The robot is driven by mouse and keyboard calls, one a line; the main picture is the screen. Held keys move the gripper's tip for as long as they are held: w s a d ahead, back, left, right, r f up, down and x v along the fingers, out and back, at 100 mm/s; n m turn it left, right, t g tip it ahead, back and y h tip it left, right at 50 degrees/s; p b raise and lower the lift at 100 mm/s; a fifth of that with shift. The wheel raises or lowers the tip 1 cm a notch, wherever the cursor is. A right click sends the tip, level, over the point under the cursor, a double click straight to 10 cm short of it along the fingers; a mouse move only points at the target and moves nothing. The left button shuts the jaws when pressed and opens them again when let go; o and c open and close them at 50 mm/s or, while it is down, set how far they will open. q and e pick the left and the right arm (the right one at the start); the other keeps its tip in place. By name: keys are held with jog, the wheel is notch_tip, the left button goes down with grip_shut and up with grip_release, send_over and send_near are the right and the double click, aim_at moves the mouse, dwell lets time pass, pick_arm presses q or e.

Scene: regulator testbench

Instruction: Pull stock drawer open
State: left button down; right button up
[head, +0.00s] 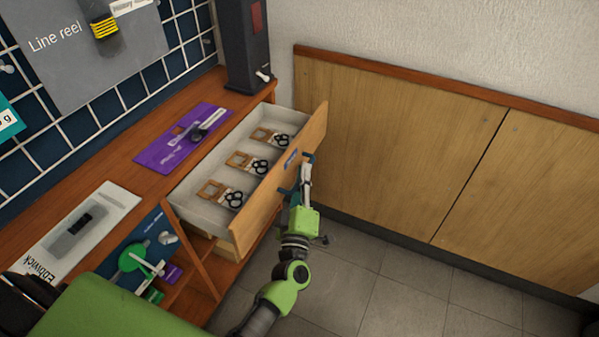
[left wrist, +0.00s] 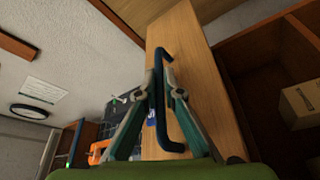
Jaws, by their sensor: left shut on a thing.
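The stock drawer (head: 250,212) stands pulled out from the wooden bench in the head view, and its inside shows. Its pale wood front also shows in the left wrist view (left wrist: 192,50). A dark blue bar handle (head: 309,157) is on the front; it runs lengthwise through the left wrist view (left wrist: 158,66). My left gripper (head: 307,172) is at the front's outer side, shut on the handle. Its two fingers (left wrist: 161,88) close around the bar in the left wrist view. My right gripper is not in view.
Several brown cards with black rings (head: 233,198) lie in the drawer. A purple mat (head: 165,150) and a dark upright box (head: 245,45) are on the bench top (head: 140,145). Wood wall panels (head: 400,130) stand at the right. The tiled floor (head: 400,285) before them is clear.

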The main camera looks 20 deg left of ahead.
pick_arm(q)
jog(key=c, duration=2.4)
grip_release()
jog(key=shift+c, duration=0.2)
jog(key=v, duration=1.2)
